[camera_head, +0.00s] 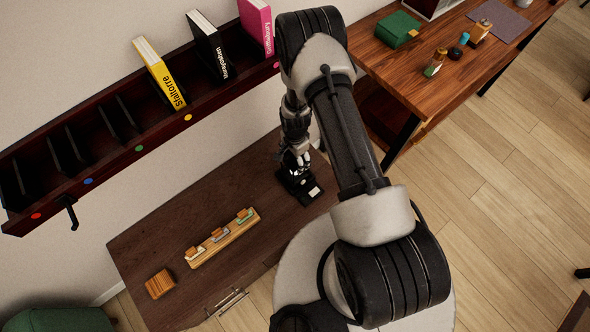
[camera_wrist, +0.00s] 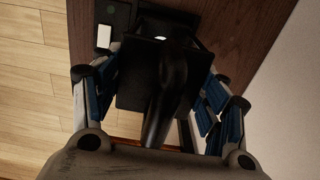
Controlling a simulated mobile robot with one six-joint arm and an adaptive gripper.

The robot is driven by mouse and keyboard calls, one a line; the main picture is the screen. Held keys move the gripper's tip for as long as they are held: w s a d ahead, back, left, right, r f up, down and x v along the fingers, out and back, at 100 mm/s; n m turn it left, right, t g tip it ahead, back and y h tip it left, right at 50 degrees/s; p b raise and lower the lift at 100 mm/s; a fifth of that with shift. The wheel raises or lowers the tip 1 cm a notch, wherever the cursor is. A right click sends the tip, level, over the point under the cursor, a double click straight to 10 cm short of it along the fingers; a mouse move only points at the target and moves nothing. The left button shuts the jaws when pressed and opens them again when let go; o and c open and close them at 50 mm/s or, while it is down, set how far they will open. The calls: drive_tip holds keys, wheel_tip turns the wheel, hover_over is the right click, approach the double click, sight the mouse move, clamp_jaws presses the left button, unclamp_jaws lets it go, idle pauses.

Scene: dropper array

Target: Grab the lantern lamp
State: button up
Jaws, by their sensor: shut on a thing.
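The lantern lamp (camera_wrist: 135,88) is dark, nearly black, and sits between the two fingers of my gripper (camera_wrist: 156,92) in the wrist view. A small bright spot shows near its top there. In the camera_head view, my gripper (camera_head: 293,160) points down over the right part of the dark wooden cabinet top. The dark lamp (camera_head: 297,186) shows just below the fingers. My gripper is shut on the lamp. The fingers and arm hide part of it, and I cannot tell whether its base touches the cabinet top.
The cabinet top (camera_head: 165,225) also bears a wooden rack (camera_head: 222,238) with small droppers and a wooden block (camera_head: 160,284). A wall shelf (camera_head: 150,125) with books hangs behind. A wooden desk (camera_head: 420,85) with a green box (camera_head: 397,29) stands at the right.

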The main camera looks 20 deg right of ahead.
drive_tip(key=c, duration=0.8)
clamp_jaws()
drive_tip(key=shift+r, duration=0.15)
